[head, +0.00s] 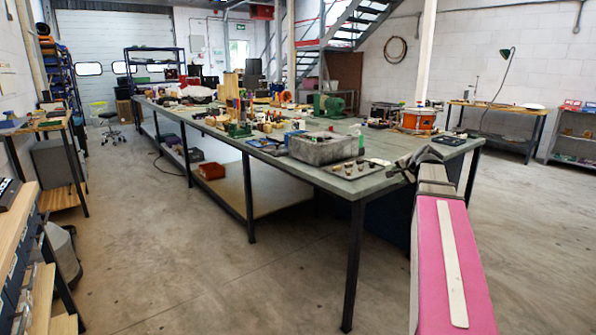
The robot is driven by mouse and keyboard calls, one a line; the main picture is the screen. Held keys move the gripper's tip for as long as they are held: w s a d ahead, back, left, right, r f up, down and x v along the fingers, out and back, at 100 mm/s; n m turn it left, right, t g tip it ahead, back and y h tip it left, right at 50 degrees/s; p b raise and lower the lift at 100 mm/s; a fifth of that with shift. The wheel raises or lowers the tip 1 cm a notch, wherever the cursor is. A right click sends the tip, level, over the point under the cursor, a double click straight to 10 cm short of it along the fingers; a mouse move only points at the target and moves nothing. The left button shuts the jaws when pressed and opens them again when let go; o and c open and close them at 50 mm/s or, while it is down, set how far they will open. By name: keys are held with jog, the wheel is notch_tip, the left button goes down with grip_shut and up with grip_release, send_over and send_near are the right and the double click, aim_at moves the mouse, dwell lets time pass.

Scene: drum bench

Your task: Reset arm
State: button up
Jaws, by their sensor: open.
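My arm reaches in from the lower right of the head view, its pink link with a pale strip in front. My gripper (394,172) is small and dark at the far end of the arm, by the near right part of the long workbench (345,185). It is open, and I see nothing between its fingers. Whether it touches the bench top cannot be told. An orange drum (418,121) stands on the bench behind the gripper. The arm hides part of the bench's right end.
A green machine (331,105) and many tools stand farther back. A side bench (33,124) stands left. The floor between is open.

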jog(key=s+a+f+n+g, duration=0.2)
jog(key=s+a+f, duration=0.15)
jog(key=f, duration=0.35)
jog(key=s+a+f+n+g, duration=0.1)
jog(key=s+a+f, duration=0.1)
jog(key=a+f, duration=0.4)
jog(key=s+a+f+n+g, duration=0.2)
jog(key=s+a+f, duration=0.1)
jog(key=f, duration=0.4)
jog(key=s+a+f+n+g+h, duration=0.1)
jog(key=s+a+f+n+g, duration=0.1)
jog(key=s+f, duration=0.5)
jog(key=s+a+f+n+g+h, duration=0.1)
jog(key=s+a+f+n+g, duration=0.2)
jog(key=s+f, duration=0.4)
jog(key=shift+s+a+f+n+h, duration=0.35)
jog(key=shift+s+a+n, duration=0.2)
jog(key=shift+a, duration=0.55)
